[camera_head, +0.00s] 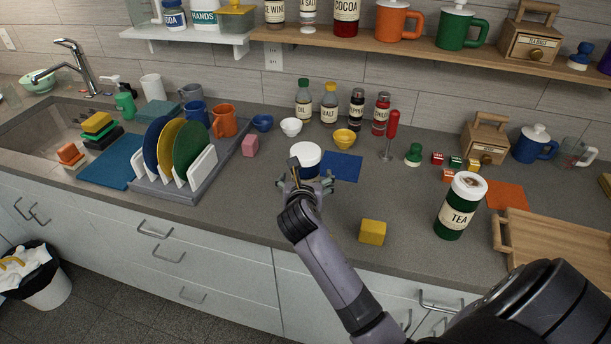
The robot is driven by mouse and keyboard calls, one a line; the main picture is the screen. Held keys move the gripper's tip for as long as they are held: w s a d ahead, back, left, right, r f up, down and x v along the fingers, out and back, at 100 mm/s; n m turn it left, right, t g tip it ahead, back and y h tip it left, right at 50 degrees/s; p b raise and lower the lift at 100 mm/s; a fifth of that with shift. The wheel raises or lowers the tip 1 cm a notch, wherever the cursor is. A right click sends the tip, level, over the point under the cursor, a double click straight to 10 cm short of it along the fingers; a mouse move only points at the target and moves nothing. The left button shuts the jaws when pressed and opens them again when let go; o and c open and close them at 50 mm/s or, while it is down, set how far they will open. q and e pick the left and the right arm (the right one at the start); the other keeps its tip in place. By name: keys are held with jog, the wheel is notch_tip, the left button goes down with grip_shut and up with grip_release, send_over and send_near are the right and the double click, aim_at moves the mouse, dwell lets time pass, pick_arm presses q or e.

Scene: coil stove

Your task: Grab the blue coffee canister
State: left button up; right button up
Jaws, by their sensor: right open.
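A canister with a white lid (306,150) stands on the counter near the middle, beside a blue square mat. Its body is mostly hidden behind my gripper, so I cannot read a label; it is likely the blue coffee canister. My right gripper (305,181) is open at the near side of this canister, with its fingers spread low around its front. I cannot tell whether they touch it. My left gripper is not in view.
A dish rack (181,192) with several plates stands to the left, near a pink block (250,146). A yellow block (372,232), a green tea canister (461,206) and a wooden tray (555,246) are to the right.

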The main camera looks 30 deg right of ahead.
jog(key=x, duration=0.2)
jog(key=p+x, duration=0.1)
jog(key=x, duration=0.2)
jog(key=shift+a+f, duration=0.15)
jog(key=shift+f, duration=0.1)
jog(key=shift+s, duration=0.1)
jog(key=shift+c, duration=0.2)
jog(key=shift+r, duration=0.1)
jog(key=c, duration=1.3)
